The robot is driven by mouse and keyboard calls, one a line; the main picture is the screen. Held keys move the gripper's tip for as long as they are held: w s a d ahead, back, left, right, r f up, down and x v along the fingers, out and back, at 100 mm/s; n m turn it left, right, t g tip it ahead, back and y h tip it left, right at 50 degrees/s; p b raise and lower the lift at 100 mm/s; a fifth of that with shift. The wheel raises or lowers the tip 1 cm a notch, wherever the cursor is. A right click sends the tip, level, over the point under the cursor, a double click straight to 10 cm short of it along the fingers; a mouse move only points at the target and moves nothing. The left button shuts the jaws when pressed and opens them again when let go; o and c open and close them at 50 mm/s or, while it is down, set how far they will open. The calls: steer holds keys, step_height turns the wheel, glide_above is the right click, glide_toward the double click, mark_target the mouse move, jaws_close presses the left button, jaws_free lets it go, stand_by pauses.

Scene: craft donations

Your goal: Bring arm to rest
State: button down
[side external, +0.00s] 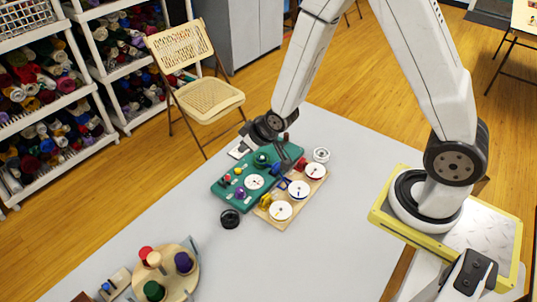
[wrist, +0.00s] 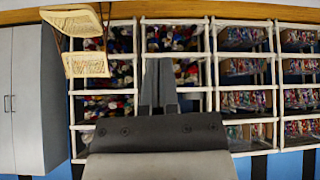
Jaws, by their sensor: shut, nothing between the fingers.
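My gripper (wrist: 158,62) shows in the wrist view with its two grey fingers together and nothing between them. It points level towards the shelves, away from the tabletop. In the side view my wrist is above the far edge of a green board (side external: 217,190) with coloured knobs and a white dial. A tan board (side external: 300,205) with several white dials lies against the green one, on the grey table (side external: 330,255).
A black round piece (side external: 230,218) and a white one (side external: 321,155) lie beside the boards. A round wooden stand (side external: 165,262) with coloured pegs is at lower left. A folding chair (side external: 210,100) and yarn shelves (side external: 45,95) stand beyond the table. The table's front middle is clear.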

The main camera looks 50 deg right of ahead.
steer(key=s+d+r+g, duration=0.1)
steer(key=s+r+g, duration=0.1)
steer(key=s+r, duration=0.2)
steer(key=s+d+r+m+g, duration=0.1)
steer(key=s+r, duration=0.3)
steer(key=s, duration=0.5)
steer(key=shift+s+d+r+m+g+h, duration=0.35)
steer(key=shift+d+g, duration=0.2)
steer(key=shift+g, duration=0.35)
